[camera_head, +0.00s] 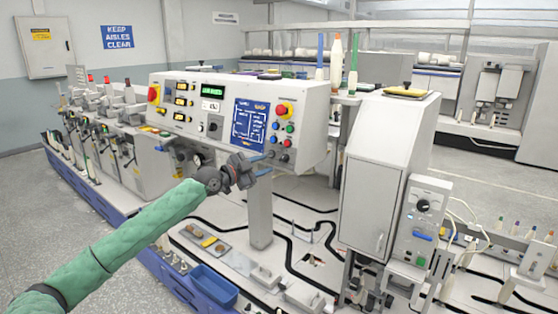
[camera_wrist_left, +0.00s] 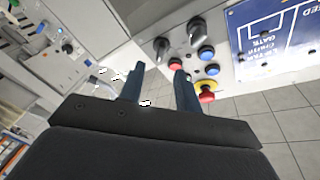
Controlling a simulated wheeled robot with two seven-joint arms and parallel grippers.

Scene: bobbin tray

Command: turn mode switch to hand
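A grey control panel (camera_head: 316,120) on a post carries buttons, displays and knobs. Two dark rotary knobs show in the left wrist view, one (camera_wrist_left: 160,48) near the fingertips and one (camera_wrist_left: 197,30) farther up. A black knob (camera_head: 214,126) also sits on the panel's middle in the head view. I cannot read which knob is the mode switch or its hand mark. My left gripper (camera_head: 266,164) is in front of the panel's lower right edge. In the left wrist view its fingers (camera_wrist_left: 158,78) are apart with nothing held between them. My right gripper is not in view.
A red emergency stop (camera_head: 284,110) and a blue diagram plate (camera_head: 250,124) are close to the left gripper on the panel. A grey cabinet (camera_head: 372,195) stands to the right, with a knob box (camera_head: 424,222) on its side. A blue bin (camera_head: 212,285) is below.

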